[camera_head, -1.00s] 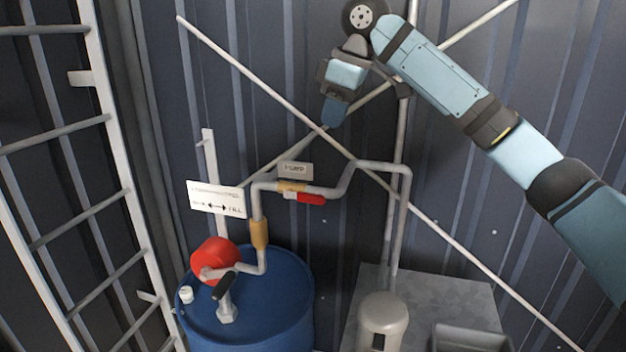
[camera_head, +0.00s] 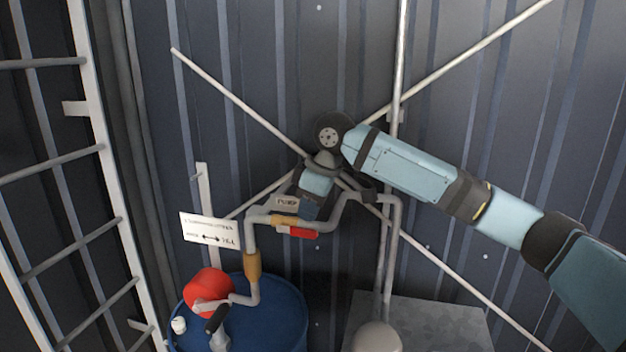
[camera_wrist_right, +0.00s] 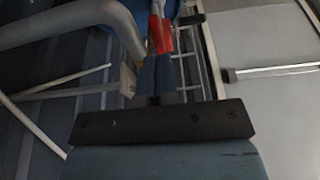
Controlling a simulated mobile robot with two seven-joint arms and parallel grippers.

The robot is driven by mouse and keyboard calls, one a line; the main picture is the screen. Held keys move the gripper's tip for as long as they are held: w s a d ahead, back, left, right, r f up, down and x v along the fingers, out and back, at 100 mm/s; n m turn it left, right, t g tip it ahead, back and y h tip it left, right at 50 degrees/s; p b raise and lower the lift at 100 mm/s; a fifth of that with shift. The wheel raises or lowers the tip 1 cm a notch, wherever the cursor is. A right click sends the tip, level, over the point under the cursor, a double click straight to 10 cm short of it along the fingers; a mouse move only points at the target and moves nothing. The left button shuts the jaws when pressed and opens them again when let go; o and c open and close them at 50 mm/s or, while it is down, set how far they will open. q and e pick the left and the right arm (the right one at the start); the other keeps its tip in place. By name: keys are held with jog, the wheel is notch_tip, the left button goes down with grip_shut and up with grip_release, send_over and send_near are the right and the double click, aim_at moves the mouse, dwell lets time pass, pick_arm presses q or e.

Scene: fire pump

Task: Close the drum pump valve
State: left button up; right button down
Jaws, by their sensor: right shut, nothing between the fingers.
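The pump valve is on the grey pipe above the drum. It has a brass body (camera_head: 285,221) and a red lever (camera_head: 303,233) that lies along the pipe, pointing right. The red lever also shows in the right wrist view (camera_wrist_right: 161,34), just beyond my fingertips. My right gripper (camera_head: 309,211) is shut and empty, pointing down just above the valve, beside the small label plate (camera_head: 286,203). I cannot tell whether the fingers touch the lever. In the right wrist view the fingers (camera_wrist_right: 157,75) are together. My left gripper is not in view.
A blue drum (camera_head: 285,320) with a red round pump (camera_head: 208,290) stands below left. A white sign (camera_head: 210,231) is left of the pipe. A ladder (camera_head: 110,180) stands at the left. Crossed braces and an upright pipe (camera_head: 388,260) run by the wall behind.

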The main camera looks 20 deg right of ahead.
aim_at(318, 231)
jog(key=shift+f, duration=0.85)
jog(key=shift+f+y+b, duration=0.25)
jog(key=shift+y+b, duration=0.05)
jog(key=shift+s+d+t+y, duration=0.1)
jog(key=shift+d+t+y, duration=0.05)
jog(key=shift+t+y, duration=0.15)
jog(key=shift+f+t+y+b, duration=0.3)
jog(key=shift+y+b, duration=0.1)
jog(key=shift+b, duration=0.25)
jog(key=y+b, duration=0.1)
jog(key=f+t+y+b, duration=0.1)
jog(key=t+y+b, duration=0.1)
jog(key=shift+s+d+f, duration=0.25)
jog(key=shift+f, duration=0.05)
jog(key=shift+t+y+b, duration=0.3)
jog(key=shift+b, duration=0.15)
jog(key=shift+d+f+y, duration=0.1)
jog(key=shift+y, duration=0.3)
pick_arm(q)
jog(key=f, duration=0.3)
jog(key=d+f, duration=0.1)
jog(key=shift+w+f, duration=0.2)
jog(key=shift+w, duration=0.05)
pick_arm(e)
jog(key=shift+f, duration=0.2)
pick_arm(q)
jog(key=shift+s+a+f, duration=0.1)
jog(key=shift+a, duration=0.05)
pick_arm(e)
jog(key=shift+f, duration=0.15)
